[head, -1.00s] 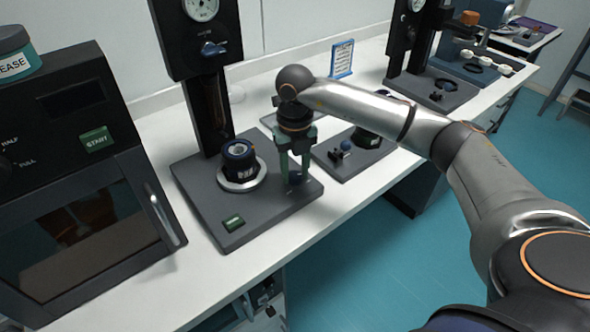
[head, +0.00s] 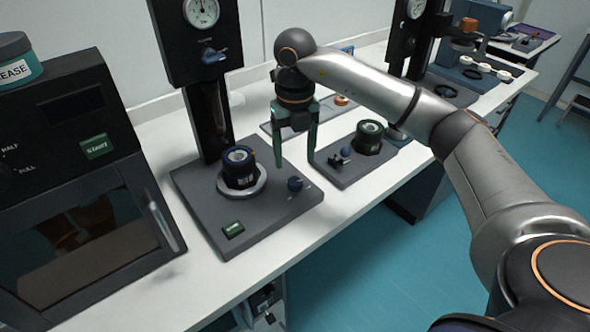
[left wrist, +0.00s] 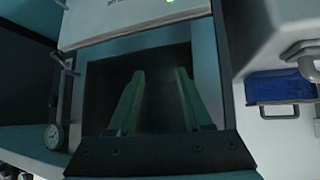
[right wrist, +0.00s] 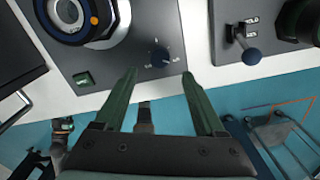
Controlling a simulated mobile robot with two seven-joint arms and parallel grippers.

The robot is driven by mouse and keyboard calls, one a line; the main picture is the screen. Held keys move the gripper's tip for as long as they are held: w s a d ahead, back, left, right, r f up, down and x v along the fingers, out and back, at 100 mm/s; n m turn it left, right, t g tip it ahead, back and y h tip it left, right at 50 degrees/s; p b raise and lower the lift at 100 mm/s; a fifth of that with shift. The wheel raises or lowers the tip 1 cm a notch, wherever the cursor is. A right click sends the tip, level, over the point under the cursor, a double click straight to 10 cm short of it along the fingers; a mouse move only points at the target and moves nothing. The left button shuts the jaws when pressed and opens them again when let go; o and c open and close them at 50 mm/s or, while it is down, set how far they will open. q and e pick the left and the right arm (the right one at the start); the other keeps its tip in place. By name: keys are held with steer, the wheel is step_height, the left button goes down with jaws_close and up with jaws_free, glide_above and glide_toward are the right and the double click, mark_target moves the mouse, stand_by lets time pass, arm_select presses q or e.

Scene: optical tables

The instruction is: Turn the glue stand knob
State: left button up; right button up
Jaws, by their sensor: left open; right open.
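A small dark blue knob (head: 295,184) stands on the front right corner of a grey stand base (head: 225,222). The base carries a tall black column with a dial gauge. In the right wrist view the knob (right wrist: 158,57) lies just beyond my fingertips, with small white marks around it. My right gripper (head: 295,164) is open and empty, raised above the knob; nothing touches it. No label that I can read names the glue stand. My left gripper (left wrist: 160,72) is open and empty, apart from the stands, pointing at a dark panel.
A dark blue ringed jar (head: 239,168) sits on the base, near a green button (head: 232,229). To the right, another base (head: 345,177) holds a small lever (head: 340,158) and a green-topped jar (head: 369,137). A black oven-like box (head: 75,190) stands left.

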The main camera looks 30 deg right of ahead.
step_height(320, 180, up, 6)
steer(key=shift+f, duration=0.25)
stand_by(0.5)
